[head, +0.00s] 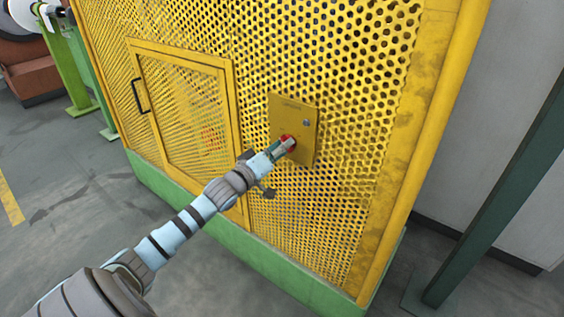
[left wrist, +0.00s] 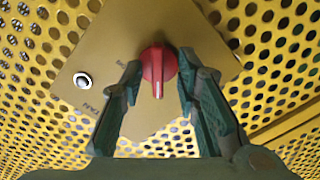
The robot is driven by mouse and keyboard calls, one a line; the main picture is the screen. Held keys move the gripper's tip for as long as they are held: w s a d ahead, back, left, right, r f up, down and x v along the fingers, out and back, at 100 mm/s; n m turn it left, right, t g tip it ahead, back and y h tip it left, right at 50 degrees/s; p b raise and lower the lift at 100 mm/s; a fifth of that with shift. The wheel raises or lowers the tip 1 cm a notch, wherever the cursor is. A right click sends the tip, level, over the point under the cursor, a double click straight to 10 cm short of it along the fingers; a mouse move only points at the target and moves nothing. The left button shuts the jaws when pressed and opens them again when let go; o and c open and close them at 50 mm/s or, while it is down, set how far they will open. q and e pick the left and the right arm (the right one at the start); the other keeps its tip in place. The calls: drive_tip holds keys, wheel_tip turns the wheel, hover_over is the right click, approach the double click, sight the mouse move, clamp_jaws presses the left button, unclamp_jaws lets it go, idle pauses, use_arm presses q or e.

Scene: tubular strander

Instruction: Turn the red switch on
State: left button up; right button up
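The red switch (head: 288,141) is a round rotary knob on a yellow plate (head: 307,114) fixed to the perforated yellow guard. In the left wrist view the red switch (left wrist: 157,68) has a pale pointer line that points down in the picture. My left gripper (head: 283,147) is at the switch. In the left wrist view its two green fingers (left wrist: 160,75) stand apart, one on each side of the knob. The left finger is close to the knob's edge; I cannot tell if either finger touches it. My right gripper is in neither view.
A small round silver button (left wrist: 83,81) sits on the same plate. A framed mesh door (head: 190,120) with a black handle (head: 140,95) is to the left. A dark green post (head: 500,200) stands at the right. Grey floor (head: 60,200) is open at the left.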

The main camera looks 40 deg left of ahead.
use_arm(q)
drive_tip(key=shift+r, duration=0.1)
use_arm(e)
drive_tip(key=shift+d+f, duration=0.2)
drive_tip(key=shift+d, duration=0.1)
